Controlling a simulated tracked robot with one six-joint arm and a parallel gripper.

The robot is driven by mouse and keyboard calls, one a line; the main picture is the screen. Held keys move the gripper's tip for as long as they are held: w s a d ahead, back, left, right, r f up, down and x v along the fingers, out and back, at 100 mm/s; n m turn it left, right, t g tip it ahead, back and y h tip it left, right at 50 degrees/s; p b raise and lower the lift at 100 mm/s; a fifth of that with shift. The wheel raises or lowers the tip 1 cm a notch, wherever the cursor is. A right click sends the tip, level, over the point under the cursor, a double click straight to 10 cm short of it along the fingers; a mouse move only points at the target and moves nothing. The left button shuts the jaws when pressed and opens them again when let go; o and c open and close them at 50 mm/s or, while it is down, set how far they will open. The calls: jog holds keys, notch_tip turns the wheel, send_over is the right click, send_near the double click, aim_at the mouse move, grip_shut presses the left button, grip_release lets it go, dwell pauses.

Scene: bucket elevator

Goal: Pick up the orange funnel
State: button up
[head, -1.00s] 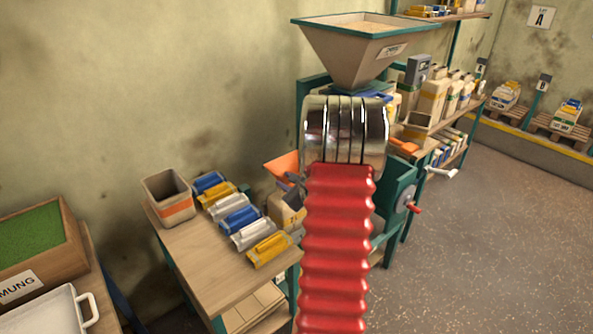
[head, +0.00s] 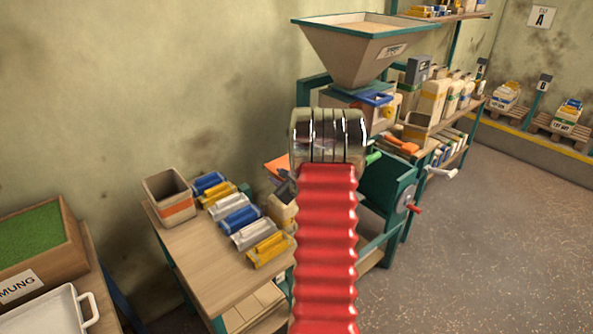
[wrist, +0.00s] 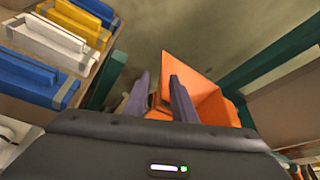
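The orange funnel (wrist: 202,92) shows in the wrist view just past my fingertips, with its flared wall rising behind my right finger. My gripper (wrist: 160,88) has its two purple-grey fingers apart. The funnel's left edge lies in the gap between them, and I cannot tell whether either finger touches it. In the head view only a small part of the funnel (head: 275,163) shows left of my red arm, with the dark fingers close to it. The rest is hidden by my arm.
A wooden bench (head: 205,258) carries several blue, white and yellow packs and a square bin (head: 168,195). A green-framed machine with a large hopper (head: 365,50) stands behind my arm. Another orange object (head: 402,145) lies to the right. The floor at right is clear.

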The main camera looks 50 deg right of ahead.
aim_at(274, 174)
jog(key=shift+x, duration=1.7)
jog(key=shift+c, duration=0.5)
grip_shut()
